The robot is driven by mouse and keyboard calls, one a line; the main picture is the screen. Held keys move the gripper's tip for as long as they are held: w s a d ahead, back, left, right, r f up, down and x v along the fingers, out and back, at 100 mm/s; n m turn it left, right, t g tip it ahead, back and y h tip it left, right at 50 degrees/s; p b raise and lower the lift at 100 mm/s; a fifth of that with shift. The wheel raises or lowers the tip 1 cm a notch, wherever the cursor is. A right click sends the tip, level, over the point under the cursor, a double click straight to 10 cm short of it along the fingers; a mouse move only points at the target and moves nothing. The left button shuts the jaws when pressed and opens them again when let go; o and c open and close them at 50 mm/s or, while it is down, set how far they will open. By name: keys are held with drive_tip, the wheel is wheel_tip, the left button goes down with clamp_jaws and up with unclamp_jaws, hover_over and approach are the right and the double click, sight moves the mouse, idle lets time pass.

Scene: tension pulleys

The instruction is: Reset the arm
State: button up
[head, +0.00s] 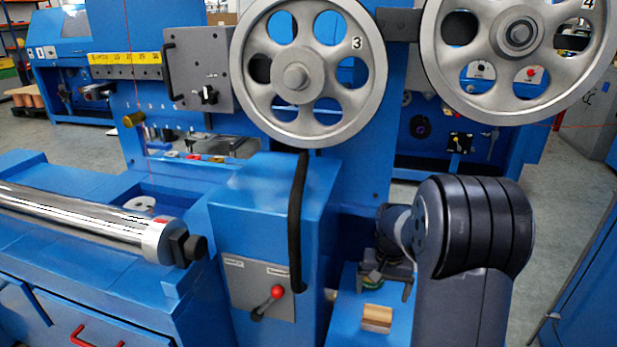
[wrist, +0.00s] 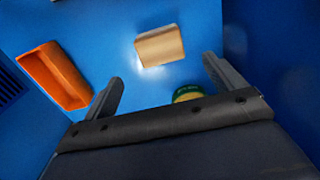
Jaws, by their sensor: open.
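My arm rises at the right of the head view, a dark, ribbed link in front of the blue machine. My gripper (head: 390,282) hangs above a blue surface, partly hidden behind the arm. In the wrist view my gripper (wrist: 165,82) has its two fingers spread wide apart. A tan block (wrist: 160,46) lies on the blue surface beyond the fingertips; it also shows in the head view (head: 377,318). A green and yellowish round thing (wrist: 187,93) shows between the fingers, partly hidden by the gripper body. I cannot tell whether anything touches the fingers.
An orange open tray (wrist: 52,76) lies left of the gripper. Two grey pulley wheels, marked 3 (head: 308,70) and 4 (head: 517,52), stand above. A red-knobbed lever (head: 270,300) and a shiny roller (head: 85,215) are to the left. Floor shows at the right.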

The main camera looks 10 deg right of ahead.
sight(378, 313)
wheel_tip(378, 313, down, 11)
drive_tip(key=b, duration=0.3)
drive_tip(key=shift+b, duration=0.35)
wheel_tip(378, 313, up, 4)
drive_tip(key=shift+f+p, duration=0.1)
drive_tip(key=shift+p, duration=0.8)
drive_tip(key=shift+r, duration=0.85)
